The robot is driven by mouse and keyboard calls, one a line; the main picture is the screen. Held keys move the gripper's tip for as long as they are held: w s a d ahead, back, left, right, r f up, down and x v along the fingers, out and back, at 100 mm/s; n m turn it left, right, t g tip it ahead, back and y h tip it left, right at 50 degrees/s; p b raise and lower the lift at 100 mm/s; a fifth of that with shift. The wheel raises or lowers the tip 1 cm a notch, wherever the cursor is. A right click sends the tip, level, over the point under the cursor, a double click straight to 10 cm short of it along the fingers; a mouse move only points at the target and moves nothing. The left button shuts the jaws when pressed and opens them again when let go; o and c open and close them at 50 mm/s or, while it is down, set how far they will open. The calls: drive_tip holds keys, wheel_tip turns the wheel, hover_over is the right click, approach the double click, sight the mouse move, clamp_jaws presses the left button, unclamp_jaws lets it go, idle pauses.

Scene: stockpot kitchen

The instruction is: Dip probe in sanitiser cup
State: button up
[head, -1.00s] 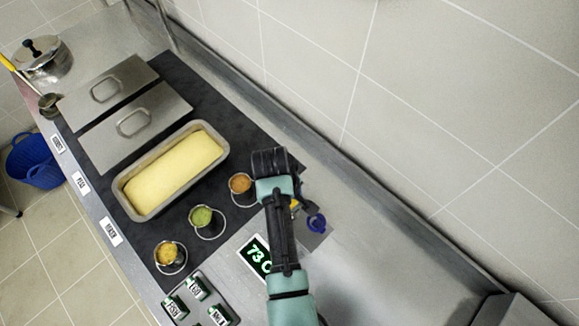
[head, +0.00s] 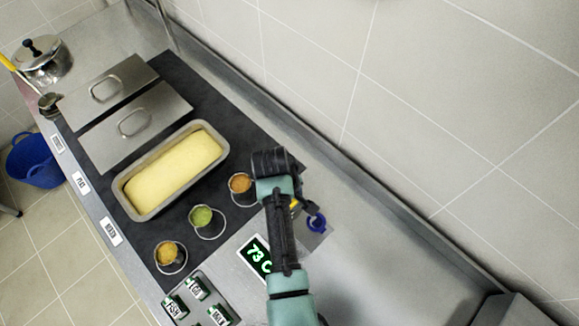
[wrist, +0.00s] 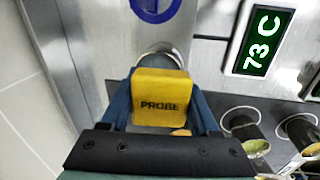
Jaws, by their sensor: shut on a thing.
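My gripper (wrist: 161,84) is shut on the yellow block marked PROBE (wrist: 160,115), one blue finger on each side. In the head view a small yellow part of the probe (head: 294,203) shows beside my arm. A round blue-rimmed cup (head: 316,223), which looks like the sanitiser cup, stands just right of my gripper; its blue rim is at the top of the wrist view (wrist: 155,15). The probe is apart from this rim in the wrist view. A round metal thing shows just behind the probe; the probe's lower end is hidden.
A display reading 73 C (wrist: 263,42) lies nearby. Small cups hold orange, green (head: 206,217) and yellow food. A loaf tin (head: 135,207) with pale yellow content stands further left. Bare counter lies right of the blue-rimmed cup, before the tiled wall.

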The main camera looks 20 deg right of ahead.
drive_tip(key=f, duration=0.1)
drive_tip(key=s+f, duration=0.1)
drive_tip(key=f, duration=0.1)
drive_tip(key=shift+s+a, duration=0.15)
drive_tip(key=shift+s, duration=0.15)
drive_tip(key=shift+g, duration=0.3)
drive_tip(key=r+p, duration=0.1)
drive_tip(key=w+r+p, duration=0.1)
drive_tip(key=p, duration=0.1)
drive_tip(key=r+p, duration=0.1)
drive_tip(key=shift+w+d+r+p, duration=0.2)
drive_tip(key=shift+w+r+p, duration=0.05)
drive_tip(key=shift+r+p, duration=0.15)
wheel_tip(320, 180, up, 5)
drive_tip(key=p, duration=0.5)
drive_tip(key=shift+w+r, duration=0.1)
drive_tip(key=shift+r, duration=0.1)
